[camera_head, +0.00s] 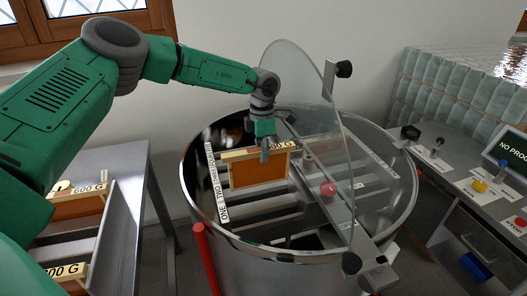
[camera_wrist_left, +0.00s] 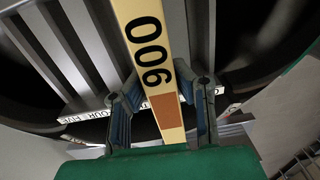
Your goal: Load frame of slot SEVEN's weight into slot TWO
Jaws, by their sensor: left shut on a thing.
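My left gripper (camera_head: 265,150) is shut on the top bar of a wooden frame (camera_head: 258,172) with an orange-brown panel. The frame hangs upright over the open drum (camera_head: 190,190). Its top bar, also in the left wrist view (camera_wrist_left: 145,35), bears a number that could be 600 or 900. A strip with slot names (camera_head: 215,185) runs along the drum's left side, with ONE and TWO at its near end. I cannot tell whether the frame's lower edge touches the bars. Slot TWO shows no frame. My right gripper is not in view.
A clear lid (camera_head: 300,75) stands raised across the drum. A red post (camera_head: 205,255) stands at the drum's near left. A control desk (camera_head: 455,165) with knobs and a screen is at right.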

